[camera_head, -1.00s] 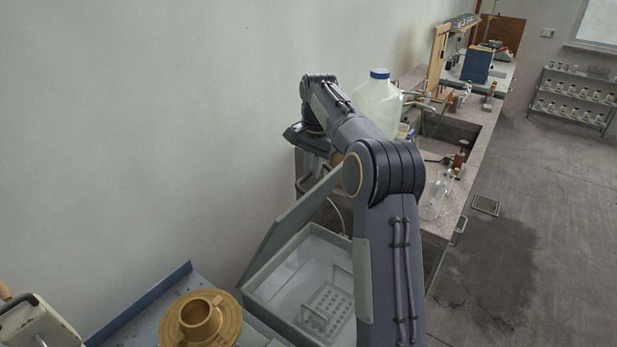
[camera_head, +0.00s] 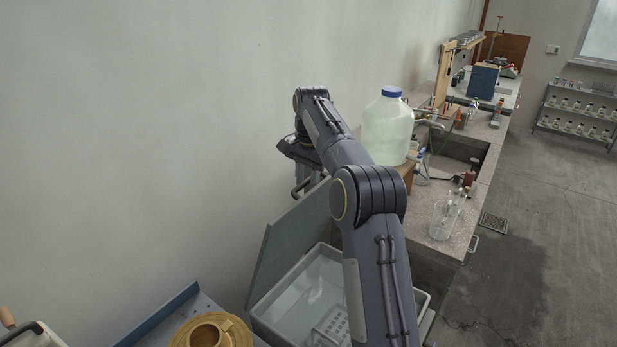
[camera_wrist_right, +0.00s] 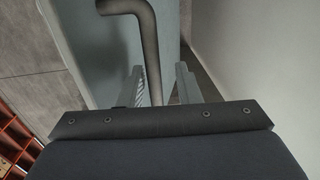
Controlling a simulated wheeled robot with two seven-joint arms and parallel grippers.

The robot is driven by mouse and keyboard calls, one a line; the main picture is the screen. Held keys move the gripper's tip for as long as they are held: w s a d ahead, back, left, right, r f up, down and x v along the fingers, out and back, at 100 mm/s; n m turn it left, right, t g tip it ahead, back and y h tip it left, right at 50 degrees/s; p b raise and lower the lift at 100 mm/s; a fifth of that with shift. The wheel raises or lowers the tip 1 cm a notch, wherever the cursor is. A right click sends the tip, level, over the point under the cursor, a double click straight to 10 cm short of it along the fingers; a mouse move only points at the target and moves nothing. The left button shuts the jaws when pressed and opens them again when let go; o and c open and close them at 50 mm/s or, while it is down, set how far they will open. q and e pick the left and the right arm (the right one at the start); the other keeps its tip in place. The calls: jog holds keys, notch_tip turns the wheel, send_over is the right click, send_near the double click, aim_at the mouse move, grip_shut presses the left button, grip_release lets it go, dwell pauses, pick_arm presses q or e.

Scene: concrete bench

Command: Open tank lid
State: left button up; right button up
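The tank (camera_head: 262,325) is an open grey box at the bottom centre of the head view, with a perforated rack (camera_head: 333,326) inside. Its grey-green lid (camera_head: 285,245) stands raised and steeply tilted on the wall side. My right arm reaches over the tank, and my right gripper (camera_head: 303,185) is at the lid's upper far side, partly hidden. In the right wrist view, the dark bent lid handle (camera_wrist_right: 150,45) runs between the spread fingers of the right gripper (camera_wrist_right: 163,85), with a gap beside it. My left gripper is not in view.
A big capped bottle (camera_head: 388,130) stands on the bench just beyond my right arm. Glassware (camera_head: 445,215) stands near the bench edge. The wall is close on the left.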

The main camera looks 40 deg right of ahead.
jog(key=shift+s+d+r, duration=0.1)
jog(key=shift+s+r, duration=0.05)
jog(key=shift+r, duration=0.45)
notch_tip(320, 180, up, 2)
jog(key=shift+r, duration=0.25)
jog(key=s+a+r+b, duration=0.1)
jog(key=s+a+r, duration=0.1)
jog(key=s+r, duration=0.1)
jog(key=s+a+r+b, duration=0.2)
jog(key=s+a+r, duration=0.1)
jog(key=s, duration=0.1)
jog(key=s+a+r+b, duration=0.1)
jog(key=s+a+r, duration=0.2)
jog(key=s, duration=0.1)
jog(key=shift+s+a+r+b, duration=0.1)
jog(key=shift+s+r+b, duration=0.1)
jog(key=shift+r+b, duration=0.15)
